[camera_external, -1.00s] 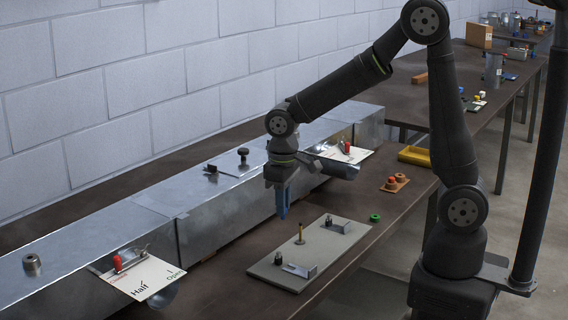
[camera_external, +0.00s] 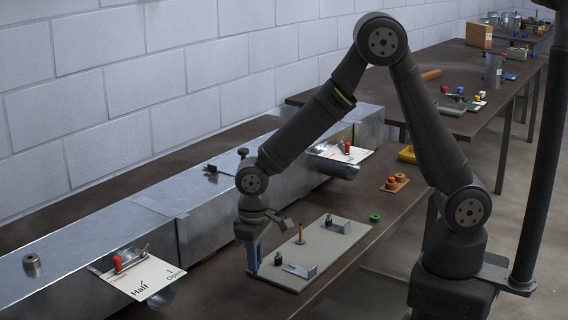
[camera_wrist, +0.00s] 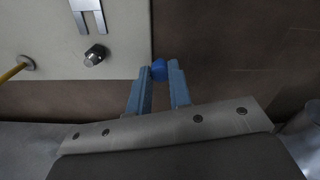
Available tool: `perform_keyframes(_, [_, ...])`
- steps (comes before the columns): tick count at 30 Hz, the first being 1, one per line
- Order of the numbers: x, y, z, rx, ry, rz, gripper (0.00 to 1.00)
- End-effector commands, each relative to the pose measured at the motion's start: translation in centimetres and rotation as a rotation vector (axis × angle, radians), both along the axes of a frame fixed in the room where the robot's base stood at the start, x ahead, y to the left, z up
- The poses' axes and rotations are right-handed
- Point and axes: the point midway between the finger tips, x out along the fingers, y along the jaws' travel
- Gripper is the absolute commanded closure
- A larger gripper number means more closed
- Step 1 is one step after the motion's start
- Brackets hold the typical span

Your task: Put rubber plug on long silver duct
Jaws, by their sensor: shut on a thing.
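The long silver duct (camera_external: 225,205) runs along the wall from front left to back right. My gripper (camera_external: 254,264) points down between the duct and a grey board, at the board's left edge. In the wrist view my gripper (camera_wrist: 160,72) has its blue fingers closed around a small, rounded blue piece (camera_wrist: 159,68) at their tips. I cannot tell whether this piece is the rubber plug, or whether it touches anything below. Dark knob-like pieces (camera_external: 243,153) are on top of the duct.
The grey board (camera_external: 325,247) carries a brass pin (camera_external: 300,232), a silver bracket (camera_external: 300,270) and dark fittings. A green ring (camera_external: 375,217) and a wooden block with red pieces (camera_external: 394,184) lie beyond it. A "Half/Open" card (camera_external: 145,275) juts out from the duct's front.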

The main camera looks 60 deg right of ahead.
Motion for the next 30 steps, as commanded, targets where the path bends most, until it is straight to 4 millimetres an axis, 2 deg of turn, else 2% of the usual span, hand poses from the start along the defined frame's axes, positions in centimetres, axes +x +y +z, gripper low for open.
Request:
perform_keyframes(1, [-0.1, -0.1, -0.9, -0.002, 0.004, 0.000, 1.00])
perform_keyframes(4, [0.0, 0.0, -2.0, -0.001, 0.002, 0.000, 1.00])
perform_keyframes(15, [0.0, -0.1, -2.4, 0.000, 0.001, 0.000, 1.00])
perform_keyframes(16, [0.0, 0.0, -2.3, 0.000, 0.000, 0.000, 0.76])
perform_keyframes(18, [0.0, 0.0, -2.3, 0.000, 0.000, 0.000, 0.62])
perform_keyframes(26, [0.0, 0.0, -2.3, 0.000, 0.000, 0.000, 0.60])
perform_keyframes(30, [0.1, 0.0, -1.6, 0.001, -0.002, 0.000, 0.60])
